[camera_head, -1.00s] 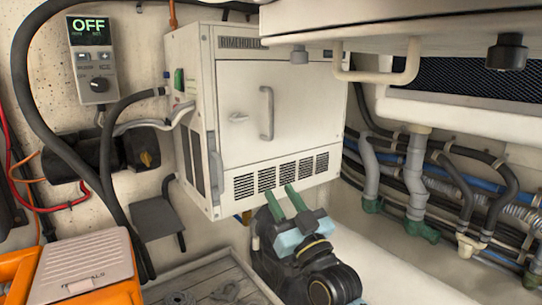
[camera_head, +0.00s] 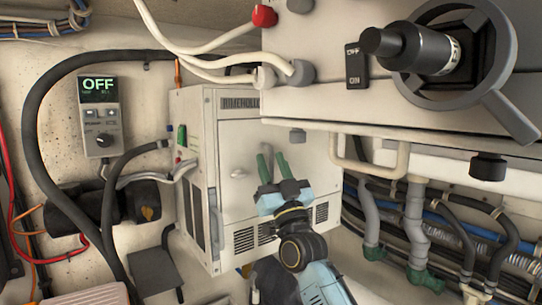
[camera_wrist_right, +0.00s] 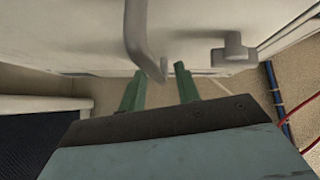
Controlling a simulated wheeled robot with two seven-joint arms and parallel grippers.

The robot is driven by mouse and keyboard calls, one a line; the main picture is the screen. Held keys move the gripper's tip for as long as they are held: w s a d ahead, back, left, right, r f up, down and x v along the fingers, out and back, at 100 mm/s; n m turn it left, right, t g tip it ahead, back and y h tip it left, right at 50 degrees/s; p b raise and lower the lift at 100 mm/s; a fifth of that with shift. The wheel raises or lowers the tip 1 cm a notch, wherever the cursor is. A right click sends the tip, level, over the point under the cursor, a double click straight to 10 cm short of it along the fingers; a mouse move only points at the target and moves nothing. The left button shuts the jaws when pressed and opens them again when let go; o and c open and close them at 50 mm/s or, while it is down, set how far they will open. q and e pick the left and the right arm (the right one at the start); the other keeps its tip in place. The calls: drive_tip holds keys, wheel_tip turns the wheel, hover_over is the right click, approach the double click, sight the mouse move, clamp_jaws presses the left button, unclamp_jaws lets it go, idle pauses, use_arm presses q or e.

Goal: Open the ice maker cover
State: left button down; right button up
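The ice maker (camera_head: 205,101) is a white box against the wall, and its front cover (camera_head: 236,135) looks shut. A small latch (camera_head: 239,173) sits on the cover; it also shows in the wrist view (camera_wrist_right: 234,52). The cover's grey bar handle (camera_wrist_right: 135,30) is mostly hidden behind my right gripper in the head view. My right gripper (camera_head: 273,160) is open, its green fingers pointing at the cover. In the wrist view the handle's lower end appears between the fingertips (camera_wrist_right: 158,85); I cannot tell whether they touch. My left gripper is out of view.
A white overhanging unit (camera_head: 340,100) with a black valve (camera_head: 410,45) and a pipe loop (camera_head: 368,165) is just right of the gripper. A control panel (camera_head: 100,117) reading OFF hangs at left. Hoses (camera_head: 440,225) run along the right wall.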

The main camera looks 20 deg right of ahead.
drive_tip(key=shift+w+r, duration=0.4)
clamp_jaws()
drive_tip(key=shift+s, duration=0.1)
